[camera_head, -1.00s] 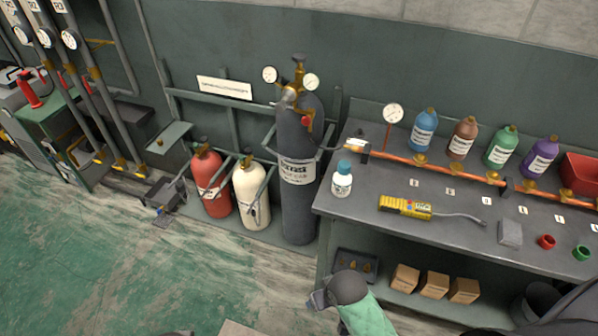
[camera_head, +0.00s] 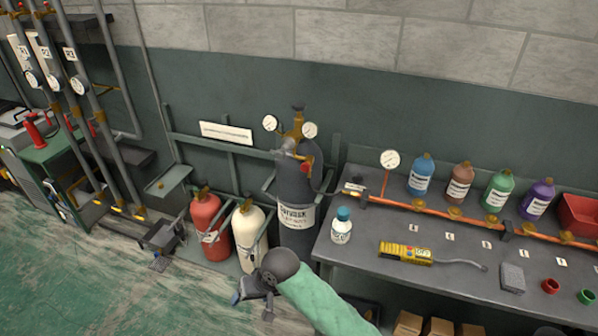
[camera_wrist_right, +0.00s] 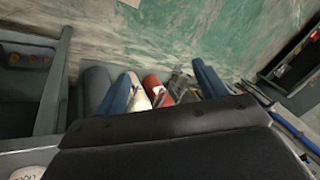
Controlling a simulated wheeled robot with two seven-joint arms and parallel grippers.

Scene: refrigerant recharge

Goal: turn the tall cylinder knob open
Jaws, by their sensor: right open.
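The tall dark grey cylinder (camera_head: 297,215) stands upright against the wall rack, left of the workbench. A small dark knob (camera_head: 298,108) tops its brass valve (camera_head: 297,128), which has two round gauges beside it. My right gripper (camera_head: 254,303) is open and empty, low in front of the cream cylinder and well below the knob. Its forearm hides the tall cylinder's lower part. In the right wrist view, the blue fingers (camera_wrist_right: 163,85) are spread, with the tall cylinder (camera_wrist_right: 94,92) beyond the left finger; the knob cannot be made out there. My left gripper is not in view.
A red cylinder (camera_head: 209,227) and a cream cylinder (camera_head: 249,235) stand left of the tall one. The workbench (camera_head: 350,252) to the right holds a white bottle (camera_head: 341,226), a yellow detector (camera_head: 405,253), coloured bottles and a copper pipe. Green floor is clear at left.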

